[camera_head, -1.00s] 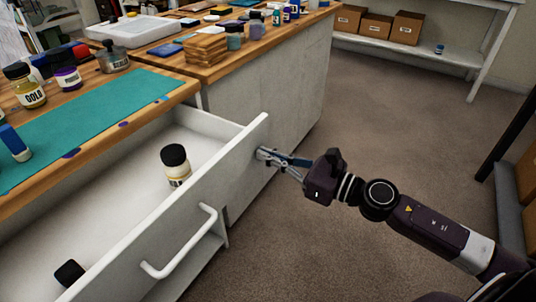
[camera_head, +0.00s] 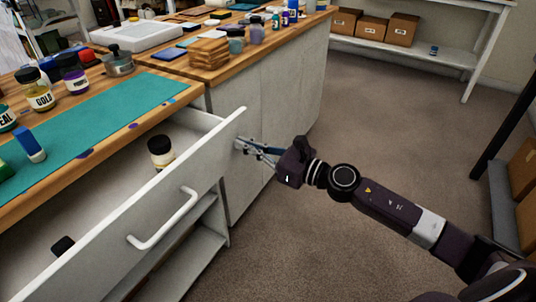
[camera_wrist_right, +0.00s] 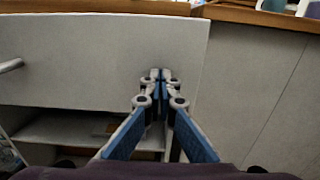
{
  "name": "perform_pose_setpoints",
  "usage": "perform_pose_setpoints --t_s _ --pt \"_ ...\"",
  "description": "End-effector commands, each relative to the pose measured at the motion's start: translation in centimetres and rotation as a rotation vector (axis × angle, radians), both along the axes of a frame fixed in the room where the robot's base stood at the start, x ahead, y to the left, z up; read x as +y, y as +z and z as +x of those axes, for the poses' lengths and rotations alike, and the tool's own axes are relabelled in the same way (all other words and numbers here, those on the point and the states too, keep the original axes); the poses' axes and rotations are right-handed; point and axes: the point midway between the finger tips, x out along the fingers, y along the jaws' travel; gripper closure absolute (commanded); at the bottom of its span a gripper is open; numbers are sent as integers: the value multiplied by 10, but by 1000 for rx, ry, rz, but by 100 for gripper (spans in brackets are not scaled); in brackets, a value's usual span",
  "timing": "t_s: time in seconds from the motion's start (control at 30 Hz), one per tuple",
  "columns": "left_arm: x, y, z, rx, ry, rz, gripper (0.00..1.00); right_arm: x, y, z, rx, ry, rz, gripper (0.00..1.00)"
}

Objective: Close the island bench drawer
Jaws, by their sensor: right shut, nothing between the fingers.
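The island bench drawer (camera_head: 212,160) is pulled partly out, with a white front and a white bar handle (camera_head: 163,219). A jar with a black lid (camera_head: 161,152) stands inside it, and a dark lid (camera_head: 62,246) shows nearer the front left. My right gripper (camera_head: 241,145) is shut and empty, with its fingertips at the outer face of the drawer front near its right end. In the right wrist view the fingertips (camera_wrist_right: 161,76) are against or very close to the drawer front (camera_wrist_right: 100,60), right of the handle (camera_wrist_right: 10,66). My left gripper is not in view.
The bench top holds a teal mat (camera_head: 100,125), paint jars (camera_head: 40,92) and a stack of wooden pieces (camera_head: 209,53). An open shelf (camera_head: 205,250) lies under the drawer. The floor (camera_head: 370,110) to the right is clear.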

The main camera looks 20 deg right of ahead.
Motion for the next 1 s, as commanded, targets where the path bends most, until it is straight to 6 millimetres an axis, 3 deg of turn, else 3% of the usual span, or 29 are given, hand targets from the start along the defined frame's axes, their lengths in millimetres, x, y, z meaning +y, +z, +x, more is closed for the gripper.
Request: perform_pose_setpoints --t_s 0.17,0.3,0.5,0.7,1.0 --pt "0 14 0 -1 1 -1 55 22 5 31 -2 1 4 100" --pt "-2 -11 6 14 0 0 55 40 4 57 -1 1 3 100" --pt "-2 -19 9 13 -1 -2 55 62 1 86 -1 1 2 100" --pt "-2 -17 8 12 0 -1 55 74 0 103 0 1 2 100" --pt "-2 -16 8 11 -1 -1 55 78 0 110 0 -1 1 100"
